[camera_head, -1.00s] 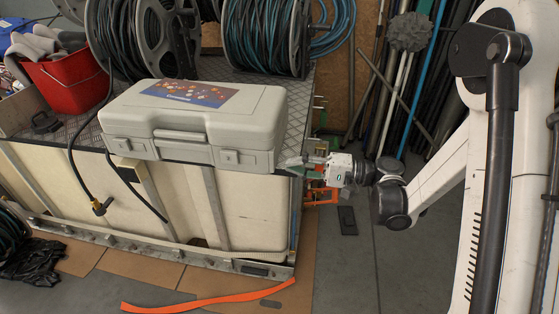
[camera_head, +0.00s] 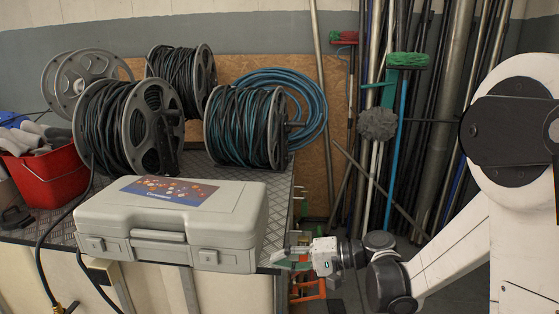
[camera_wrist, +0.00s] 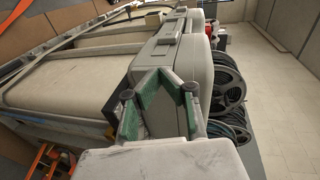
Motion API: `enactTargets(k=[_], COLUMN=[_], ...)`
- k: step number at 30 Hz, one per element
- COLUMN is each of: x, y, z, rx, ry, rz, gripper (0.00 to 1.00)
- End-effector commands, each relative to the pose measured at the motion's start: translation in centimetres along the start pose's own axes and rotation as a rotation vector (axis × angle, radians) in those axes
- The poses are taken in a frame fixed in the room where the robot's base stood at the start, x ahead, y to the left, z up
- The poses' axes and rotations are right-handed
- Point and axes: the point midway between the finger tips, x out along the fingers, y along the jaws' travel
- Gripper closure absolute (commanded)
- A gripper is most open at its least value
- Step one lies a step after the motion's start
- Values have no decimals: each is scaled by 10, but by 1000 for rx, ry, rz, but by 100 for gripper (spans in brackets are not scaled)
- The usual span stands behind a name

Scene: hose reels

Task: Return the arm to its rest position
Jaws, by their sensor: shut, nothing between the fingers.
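My gripper (camera_head: 279,257) is at the end of my white arm, beside the lower right corner of the grey case in the head view. In the wrist view, its green-padded fingers (camera_wrist: 160,74) come together at the tips, with nothing between them. The grey case (camera_head: 172,222) stands closed on the bench, with a colourful label on its lid. It also shows in the wrist view (camera_wrist: 201,70), just beyond the fingers. I cannot tell whether the fingertips touch it.
Several hose reels (camera_head: 245,128) stand on the metal-topped bench (camera_head: 276,210) behind the case. A red bucket (camera_head: 45,178) is at the left. Poles and a green broom (camera_head: 408,61) lean at the back right. An orange object (camera_head: 309,288) is below the gripper.

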Motion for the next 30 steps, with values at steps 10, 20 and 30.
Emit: enactTargets(k=[10,20,30], x=[-32,-79,-140], y=[-16,-18,-13], z=[28,64,107], rx=[-57,-145,-270], ry=[102,193,280], rz=[295,569,841], gripper=[100,100,100])
